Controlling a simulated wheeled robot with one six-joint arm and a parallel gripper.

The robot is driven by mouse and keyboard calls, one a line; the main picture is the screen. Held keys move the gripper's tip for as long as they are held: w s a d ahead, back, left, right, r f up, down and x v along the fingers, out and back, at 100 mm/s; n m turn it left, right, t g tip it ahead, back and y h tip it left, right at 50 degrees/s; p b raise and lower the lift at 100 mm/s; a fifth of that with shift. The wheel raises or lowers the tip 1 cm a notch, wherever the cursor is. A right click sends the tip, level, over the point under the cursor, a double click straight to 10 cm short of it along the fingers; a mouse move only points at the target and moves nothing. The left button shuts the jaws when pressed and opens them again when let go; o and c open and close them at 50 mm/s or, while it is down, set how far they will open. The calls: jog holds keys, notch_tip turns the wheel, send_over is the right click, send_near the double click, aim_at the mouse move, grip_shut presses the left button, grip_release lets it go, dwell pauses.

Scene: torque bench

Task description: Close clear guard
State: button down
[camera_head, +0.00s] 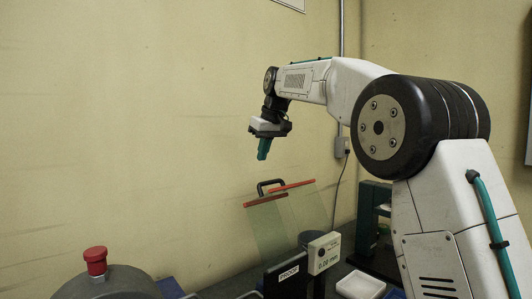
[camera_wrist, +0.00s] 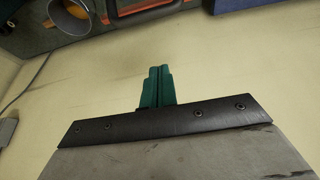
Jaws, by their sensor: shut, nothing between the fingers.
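The clear guard (camera_head: 284,225) stands raised above the bench in the head view. It has see-through greenish panels, red-orange top edges and a black handle (camera_head: 270,183) at its top. Its lower part is hidden behind the bench items. My gripper (camera_head: 262,155) has teal fingers and points down, just above and slightly left of the handle, apart from it. In the wrist view my gripper's teal fingers (camera_wrist: 156,72) are pressed together with nothing between them. A red-orange edge (camera_wrist: 150,8) shows at the top of the wrist view; I cannot tell whether it belongs to the guard.
A black PROOF block (camera_head: 286,279) and a 0.00 mm display (camera_head: 324,253) stand in front of the guard. A white tray (camera_head: 360,285) and a dark green frame (camera_head: 370,215) are to the right. A red knob (camera_head: 95,261) tops a grey dome at lower left. The wall is behind.

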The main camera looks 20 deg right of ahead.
jog(key=shift+s+d+f, duration=0.1)
jog(key=shift+s+f, duration=0.15)
jog(key=shift+f, duration=0.85)
jog(key=shift+s+d+f, duration=0.1)
jog(key=shift+s+f, duration=0.1)
jog(key=shift+f, duration=0.9)
jog(key=shift+s+d+f, duration=0.1)
jog(key=shift+s+f, duration=0.15)
jog(key=shift+f, duration=0.85)
jog(key=shift+s+r, duration=0.1)
